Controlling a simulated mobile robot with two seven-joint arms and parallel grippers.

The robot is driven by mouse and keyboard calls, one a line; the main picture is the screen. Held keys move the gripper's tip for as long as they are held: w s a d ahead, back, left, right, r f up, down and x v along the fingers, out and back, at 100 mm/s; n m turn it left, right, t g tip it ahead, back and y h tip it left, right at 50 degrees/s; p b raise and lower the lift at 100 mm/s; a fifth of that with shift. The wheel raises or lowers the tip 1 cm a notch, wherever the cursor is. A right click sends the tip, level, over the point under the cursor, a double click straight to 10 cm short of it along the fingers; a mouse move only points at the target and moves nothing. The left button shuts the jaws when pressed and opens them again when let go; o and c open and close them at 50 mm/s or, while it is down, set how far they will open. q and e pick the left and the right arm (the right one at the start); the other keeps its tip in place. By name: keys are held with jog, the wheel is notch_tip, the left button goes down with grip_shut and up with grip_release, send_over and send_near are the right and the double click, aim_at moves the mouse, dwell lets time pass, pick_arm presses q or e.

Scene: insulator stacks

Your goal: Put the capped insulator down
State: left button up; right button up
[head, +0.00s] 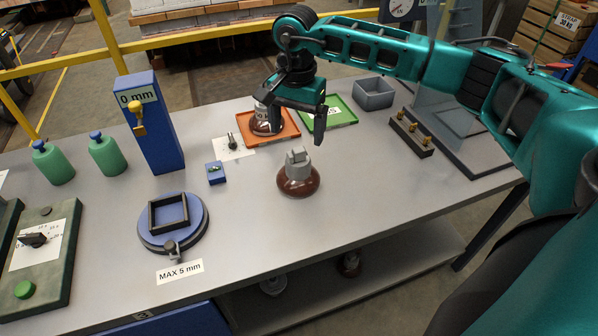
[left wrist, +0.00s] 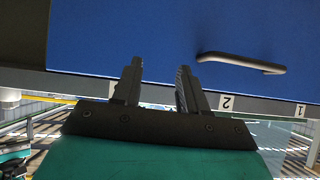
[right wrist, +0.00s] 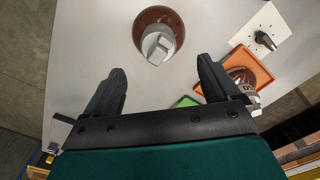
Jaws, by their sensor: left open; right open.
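The capped insulator (head: 297,183), a brown disc with a grey metal cap, stands upright on the grey table, apart from any gripper. It also shows in the right wrist view (right wrist: 150,20), beyond the fingertips. My right gripper (head: 294,112) is open and empty above the table, behind the capped insulator in the head view; its fingers also show in the right wrist view (right wrist: 162,72). A second brown insulator (head: 262,127) sits in the orange tray (head: 284,136), partly hidden by my right gripper. My left gripper (left wrist: 160,68) is open and empty before a blue drawer front (left wrist: 120,35).
A green tray (head: 343,117), a grey bin (head: 373,93) and a block with brass fittings (head: 411,134) stand to the right. A blue gauge post (head: 152,125) and a round blue fixture (head: 173,222) stand left. The table's front right is clear.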

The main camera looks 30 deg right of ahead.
aim_at(298, 162)
notch_tip(298, 162, down, 10)
jog(key=shift+s+f+p, duration=0.15)
jog(key=shift+f+p, duration=0.05)
jog(key=shift+p, duration=0.15)
jog(key=shift+c, duration=0.4)
grip_shut()
jog(key=shift+r, duration=0.15)
dwell(0.6)
